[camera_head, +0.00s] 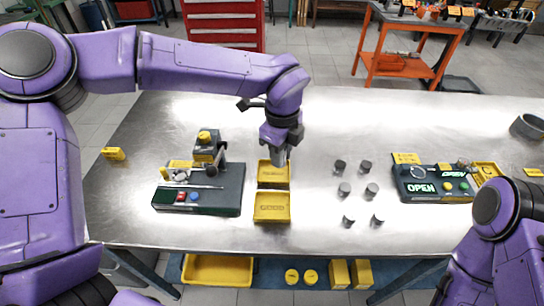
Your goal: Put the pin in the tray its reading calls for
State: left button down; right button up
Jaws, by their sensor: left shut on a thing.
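My left gripper (279,157) points down over the far yellow tray (272,183). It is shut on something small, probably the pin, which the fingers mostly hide. The near yellow tray (271,209) sits just in front of the far one and looks empty. Left of the trays stands a dark measuring station (225,200) with a yellow-topped gauge (205,143), a red button and a blue button. Its reading is not legible here. My right arm shows at the lower right, with its gripper out of view.
Several dark-topped grey cylinders (344,189) stand in two columns right of the trays. A grey ring-shaped part (527,127) lies at the far right. The back of the metal table (390,120) is clear.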

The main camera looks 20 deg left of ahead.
pick_arm(q)
jog(key=p, duration=0.1)
send_over(273, 173)
jog(key=f, duration=0.5)
jog(key=shift+w+d, duration=0.1)
jog(key=shift+d, duration=0.2)
jog(key=f, duration=0.1)
jog(key=f+p, duration=0.2)
jog(key=shift+s+a, duration=0.3)
jog(key=shift+a, duration=0.05)
jog(key=shift+w+f, duration=0.1)
jog(key=shift+f, duration=0.25)
jog(key=shift+w+f, duration=0.15)
jog(key=shift+f, duration=0.15)
jog(key=c, duration=1)
grip_release()
pick_arm(e)
jog(key=r, duration=0.3)
jog(key=shift+w+r, duration=0.1)
jog(key=shift+w, duration=0.25)
jog(key=shift+r, duration=0.1)
